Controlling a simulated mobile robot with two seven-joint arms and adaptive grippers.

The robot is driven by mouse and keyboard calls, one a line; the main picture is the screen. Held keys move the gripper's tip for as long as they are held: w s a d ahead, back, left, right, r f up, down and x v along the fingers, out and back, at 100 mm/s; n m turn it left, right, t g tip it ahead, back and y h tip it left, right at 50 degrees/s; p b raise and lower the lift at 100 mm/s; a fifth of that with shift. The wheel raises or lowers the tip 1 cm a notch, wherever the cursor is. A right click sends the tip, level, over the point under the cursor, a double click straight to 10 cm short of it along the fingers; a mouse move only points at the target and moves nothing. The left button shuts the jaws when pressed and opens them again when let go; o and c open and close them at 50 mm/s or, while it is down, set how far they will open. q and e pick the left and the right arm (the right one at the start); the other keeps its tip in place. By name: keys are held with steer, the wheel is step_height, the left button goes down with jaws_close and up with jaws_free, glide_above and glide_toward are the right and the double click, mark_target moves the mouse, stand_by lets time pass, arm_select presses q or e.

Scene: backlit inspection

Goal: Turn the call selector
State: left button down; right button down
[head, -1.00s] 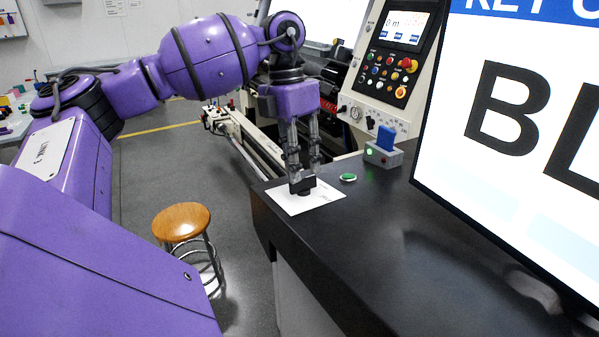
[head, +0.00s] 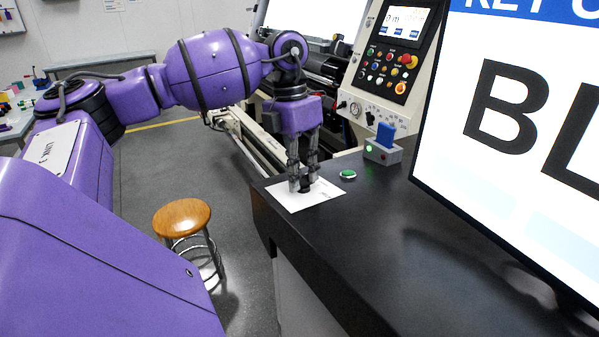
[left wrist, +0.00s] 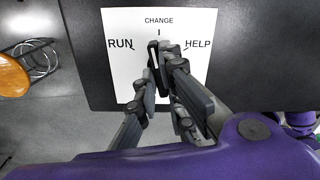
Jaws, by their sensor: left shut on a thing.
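The call selector (left wrist: 154,54) is a small black knob on a white plate (left wrist: 125,75) marked RUN, CHANGE and HELP. The plate (head: 322,199) lies at the counter's left end in the head view. My left gripper (head: 304,186) points down over the plate, its fingers closed on the knob. In the left wrist view, the gripper (left wrist: 160,70) hides much of the knob. A pale line on the knob points roughly towards CHANGE, but its exact angle is hard to tell. My right gripper is not in view.
A green button (head: 348,174) and a grey box with a blue part (head: 385,138) stand just behind the plate. A large screen (head: 510,150) stands on the right of the dark counter (head: 370,250). A wooden stool (head: 182,217) is on the floor at left.

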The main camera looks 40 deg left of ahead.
arm_select(q)
steer(key=shift+n, duration=0.3)
steer(key=n, duration=0.4)
steer(key=shift+d+r+b, duration=0.1)
steer(key=shift+d+b, duration=0.05)
steer(key=shift+b, duration=0.15)
steer(key=shift+w+d+n, duration=0.1)
steer(key=shift+w+n, duration=0.05)
steer(key=shift+n, duration=2.25)
steer(key=c, duration=1.9)
jaws_free()
steer(key=shift+o, duration=0.2)
step_height(320, 180, up, 12)
steer(key=a, duration=0.1)
steer(key=shift+a, duration=0.25)
